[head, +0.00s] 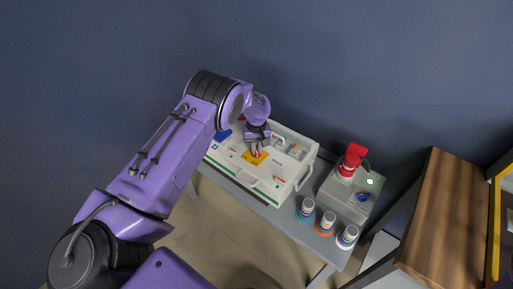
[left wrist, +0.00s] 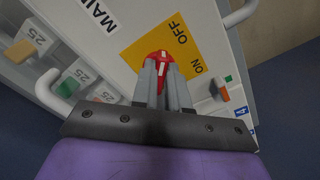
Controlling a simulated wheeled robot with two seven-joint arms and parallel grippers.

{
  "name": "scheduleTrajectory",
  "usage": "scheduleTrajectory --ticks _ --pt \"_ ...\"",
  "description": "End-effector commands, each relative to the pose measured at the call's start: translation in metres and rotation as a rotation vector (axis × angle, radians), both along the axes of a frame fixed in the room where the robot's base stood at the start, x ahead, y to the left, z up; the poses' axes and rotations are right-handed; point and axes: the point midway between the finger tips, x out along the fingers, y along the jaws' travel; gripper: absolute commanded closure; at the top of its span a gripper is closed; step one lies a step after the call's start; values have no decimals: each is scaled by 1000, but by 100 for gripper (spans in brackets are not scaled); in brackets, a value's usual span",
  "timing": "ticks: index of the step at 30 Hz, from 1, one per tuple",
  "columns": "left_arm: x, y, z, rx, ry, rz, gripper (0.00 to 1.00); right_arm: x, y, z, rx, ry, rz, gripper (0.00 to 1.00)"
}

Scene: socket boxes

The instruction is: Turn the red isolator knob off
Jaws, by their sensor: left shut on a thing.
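The red isolator knob (left wrist: 158,57) sits on a yellow plate (left wrist: 143,44) marked ON and OFF, on the front of a white panel box (head: 296,182). In the head view the knob (head: 257,154) shows as a small red spot below my left gripper. My left gripper (left wrist: 162,78) is shut on the knob, with one finger on each side of it. White marks show on the knob between the fingers, which hide part of it. I cannot tell for certain which label it points to. My right gripper is not in view.
The box has a raised handle (head: 304,177) at its right side. To its right stand a grey box (head: 343,192) with a red plug (head: 352,158) and several banded white-topped cylinders (head: 327,221). A wooden cabinet (head: 450,225) stands further right. A wall is behind.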

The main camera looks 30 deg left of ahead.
Motion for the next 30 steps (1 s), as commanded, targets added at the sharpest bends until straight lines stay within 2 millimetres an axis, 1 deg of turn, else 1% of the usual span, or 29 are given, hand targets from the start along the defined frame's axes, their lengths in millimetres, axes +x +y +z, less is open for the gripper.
scheduleTrajectory --ticks 1,7,8,9,10,17,20,23,30 --pt "3 1 3 2 -9 4 100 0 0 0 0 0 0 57" --pt "3 1 3 2 -9 4 100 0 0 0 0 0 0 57" --pt "3 1 3 2 -9 4 80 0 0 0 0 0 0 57" --pt "3 1 2 2 -9 4 67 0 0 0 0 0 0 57" --pt "2 1 2 2 -8 4 61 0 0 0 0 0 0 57" --pt "1 0 1 1 -4 1 61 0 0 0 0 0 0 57" --pt "2 0 5 0 -5 1 61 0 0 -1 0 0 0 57" --pt "2 0 21 0 -8 1 61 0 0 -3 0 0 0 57" --pt "2 0 78 0 -8 0 61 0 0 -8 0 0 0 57"
